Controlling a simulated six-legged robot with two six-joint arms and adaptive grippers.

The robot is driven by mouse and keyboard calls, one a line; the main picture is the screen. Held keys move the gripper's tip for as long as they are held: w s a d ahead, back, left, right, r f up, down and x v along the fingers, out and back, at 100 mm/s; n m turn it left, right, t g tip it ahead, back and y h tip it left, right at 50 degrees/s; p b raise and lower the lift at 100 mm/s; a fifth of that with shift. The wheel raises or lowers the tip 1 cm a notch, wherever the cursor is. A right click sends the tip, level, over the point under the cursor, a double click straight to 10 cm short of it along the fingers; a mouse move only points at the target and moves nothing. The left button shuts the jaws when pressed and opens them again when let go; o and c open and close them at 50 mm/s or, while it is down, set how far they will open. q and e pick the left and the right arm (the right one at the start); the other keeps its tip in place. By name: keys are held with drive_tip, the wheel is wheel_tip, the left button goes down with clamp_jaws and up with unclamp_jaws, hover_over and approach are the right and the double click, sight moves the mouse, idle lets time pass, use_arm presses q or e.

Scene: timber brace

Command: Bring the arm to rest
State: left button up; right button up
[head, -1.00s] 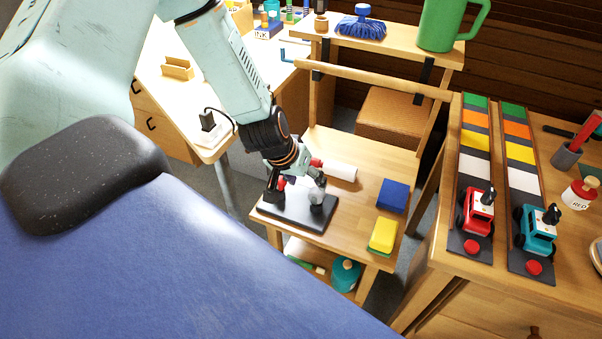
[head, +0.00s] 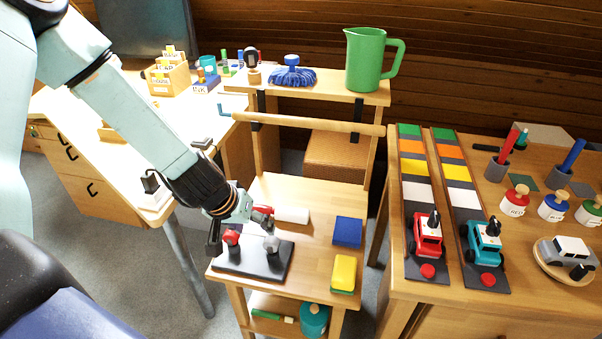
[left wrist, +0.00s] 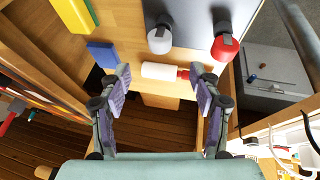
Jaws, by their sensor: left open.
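My left arm comes in from the left in the head view. Its gripper (head: 232,232) is over the left part of the wooden cart's top, by a black base plate (head: 278,262) with a red knob (head: 231,237) and a grey knob (head: 271,244). In the left wrist view the two fingers (left wrist: 160,88) are spread wide with nothing held between them. A white roller with a red end (left wrist: 163,71) shows beyond the fingertips, apart from them. My right gripper is in neither view.
A blue block (head: 347,231) and a yellow sponge (head: 343,272) lie on the cart. A green jug (head: 369,60) and a blue brush (head: 291,72) stand on its upper shelf. A red toy car (head: 427,236) and a teal one (head: 485,243) stand on coloured tracks at right.

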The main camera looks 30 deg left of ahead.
use_arm(q)
drive_tip(key=s+d+f+m+g, duration=0.1)
drive_tip(key=s+d+f, duration=0.2)
drive_tip(key=s, duration=0.6)
drive_tip(key=s+d+f+g, duration=0.2)
drive_tip(key=s+f, duration=0.3)
drive_tip(key=s, duration=0.3)
drive_tip(key=s+d+f+m+g+y, duration=0.1)
drive_tip(key=s+d+f, duration=0.3)
drive_tip(key=s, duration=0.5)
drive_tip(key=shift+s+d+m+g, duration=0.25)
drive_tip(key=shift+s+m+g, duration=0.1)
drive_tip(key=shift+g, duration=0.15)
